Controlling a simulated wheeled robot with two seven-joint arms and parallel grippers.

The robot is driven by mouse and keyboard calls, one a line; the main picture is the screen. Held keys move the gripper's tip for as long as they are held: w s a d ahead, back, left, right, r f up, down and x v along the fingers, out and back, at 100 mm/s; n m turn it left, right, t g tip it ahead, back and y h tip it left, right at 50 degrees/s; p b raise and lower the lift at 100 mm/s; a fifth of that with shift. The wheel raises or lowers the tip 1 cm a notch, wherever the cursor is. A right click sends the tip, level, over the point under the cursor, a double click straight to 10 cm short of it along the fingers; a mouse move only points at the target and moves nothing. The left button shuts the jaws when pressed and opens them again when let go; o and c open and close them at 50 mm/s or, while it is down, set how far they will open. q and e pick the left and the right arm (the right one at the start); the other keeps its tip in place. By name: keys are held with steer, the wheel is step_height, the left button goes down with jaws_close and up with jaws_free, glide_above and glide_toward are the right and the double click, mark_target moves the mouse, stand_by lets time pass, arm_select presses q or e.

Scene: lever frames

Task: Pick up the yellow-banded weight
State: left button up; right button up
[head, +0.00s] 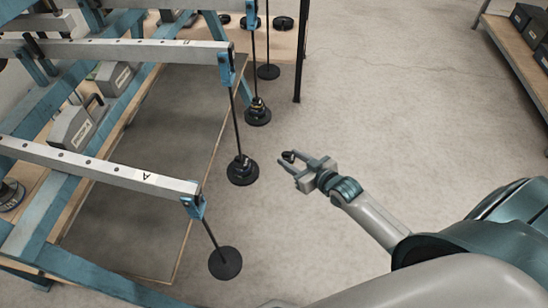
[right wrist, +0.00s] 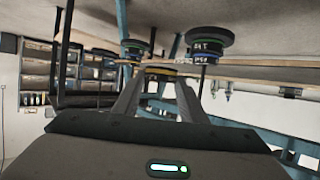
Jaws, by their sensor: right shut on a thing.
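My right gripper (head: 292,159) is in the open floor space right of the lever frames. It is shut on a small dark weight (head: 288,155). In the right wrist view the fingers (right wrist: 158,82) close around this weight, and its yellow band (right wrist: 160,72) shows between the fingertips. In the head view the band is too small to make out. The held weight is apart from the hanging stacks. My left gripper is not in view.
Stacked weights hang on rods at the beam ends, at the second beam (head: 242,172) and farther back (head: 257,115). The beam marked A (head: 95,170) carries a bare disc (head: 225,263). A shelf (head: 515,38) stands at right. The floor (head: 400,110) between is clear.

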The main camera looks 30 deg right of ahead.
steer(key=shift+s+d, duration=0.45)
steer(key=shift+d, duration=0.25)
steer(key=shift+s+d, duration=0.15)
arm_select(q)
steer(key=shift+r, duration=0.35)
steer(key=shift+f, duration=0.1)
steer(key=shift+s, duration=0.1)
arm_select(e)
steer(key=shift+r, duration=0.15)
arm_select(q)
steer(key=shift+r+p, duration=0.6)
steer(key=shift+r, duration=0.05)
arm_select(e)
steer(key=shift+r, duration=0.3)
steer(key=shift+d, duration=0.15)
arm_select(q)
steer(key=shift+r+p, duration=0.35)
arm_select(e)
steer(key=shift+s+d, duration=0.55)
steer(key=shift+d, duration=0.25)
steer(key=shift+s+d, duration=0.5)
steer(key=shift+d, duration=0.25)
steer(key=shift+s+d, duration=0.55)
steer(key=shift+d, duration=0.25)
